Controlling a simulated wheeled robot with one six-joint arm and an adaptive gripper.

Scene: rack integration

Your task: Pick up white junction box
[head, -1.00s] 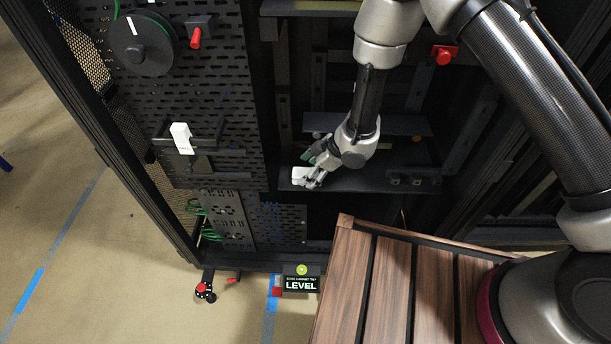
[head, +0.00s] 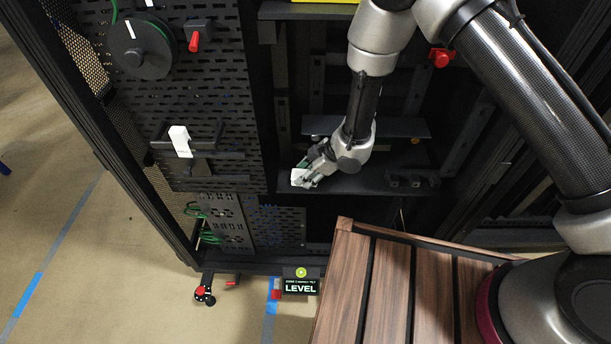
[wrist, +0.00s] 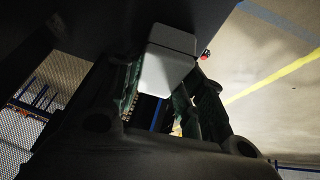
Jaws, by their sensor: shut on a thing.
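The white junction box (head: 298,178) is at the left end of the lower dark shelf inside the rack. My gripper (head: 308,174) reaches down to it from the upper right and is shut on it. In the wrist view the box (wrist: 167,66) shows as a pale block with a seam, between the fingertips of my gripper (wrist: 163,88). The gripper covers part of the box in the head view. I cannot tell whether the box still touches the shelf.
The lower shelf (head: 350,183) carries small dark brackets (head: 411,179) at its right. Another shelf (head: 400,127) is just above. A perforated panel at left holds a white block (head: 180,141), a cable reel (head: 140,48) and a red-handled switch (head: 195,38). A wooden slatted top (head: 380,285) stands in front.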

